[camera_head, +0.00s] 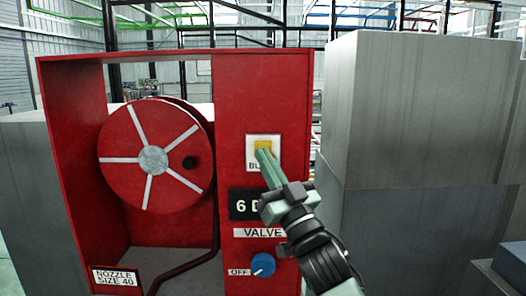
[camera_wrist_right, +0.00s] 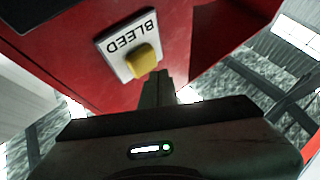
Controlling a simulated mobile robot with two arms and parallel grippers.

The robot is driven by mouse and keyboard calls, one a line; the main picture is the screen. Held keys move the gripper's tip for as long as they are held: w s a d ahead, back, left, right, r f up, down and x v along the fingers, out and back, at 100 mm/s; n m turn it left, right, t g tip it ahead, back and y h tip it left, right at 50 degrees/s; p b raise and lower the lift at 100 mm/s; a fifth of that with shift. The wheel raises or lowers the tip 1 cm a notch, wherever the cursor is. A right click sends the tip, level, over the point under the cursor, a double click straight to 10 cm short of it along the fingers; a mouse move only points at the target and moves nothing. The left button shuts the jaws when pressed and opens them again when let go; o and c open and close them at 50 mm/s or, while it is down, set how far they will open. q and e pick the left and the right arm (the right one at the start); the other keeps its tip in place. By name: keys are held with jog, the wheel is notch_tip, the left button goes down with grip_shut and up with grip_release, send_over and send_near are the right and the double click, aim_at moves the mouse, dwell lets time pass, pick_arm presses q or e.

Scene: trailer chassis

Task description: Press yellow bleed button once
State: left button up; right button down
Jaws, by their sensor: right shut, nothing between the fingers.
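The yellow bleed button (camera_head: 264,146) sits on a white plate (camera_head: 250,141) on the right panel of a red hose cabinet (camera_head: 283,90). My right gripper (camera_head: 263,153) is shut and empty, with its fingertips in front of the button's lower part, hiding some of the plate's lettering. In the right wrist view the yellow button (camera_wrist_right: 142,60) stands out from the plate marked BLEED (camera_wrist_right: 122,42), and my shut fingers (camera_wrist_right: 157,82) are just beside it. I cannot tell whether they touch. My left gripper is not in view.
Below the button are a dark display (camera_head: 240,205), a VALVE label (camera_head: 256,232) and a blue knob (camera_head: 263,265) beside an OFF label. A red hose reel (camera_head: 125,170) fills the cabinet's left side. Large grey blocks (camera_head: 415,110) stand close on the right.

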jog(key=shift+w, duration=0.15)
jog(key=shift+w, duration=0.3)
jog(key=shift+w, duration=0.45)
dwell(0.9)
jog(key=shift+s+r, duration=0.1)
jog(key=shift+s, duration=0.1)
jog(key=shift+s+p, duration=0.3)
jog(key=shift+s, duration=0.4)
jog(key=s+p, duration=0.1)
jog(key=s, duration=0.4)
dwell(0.4)
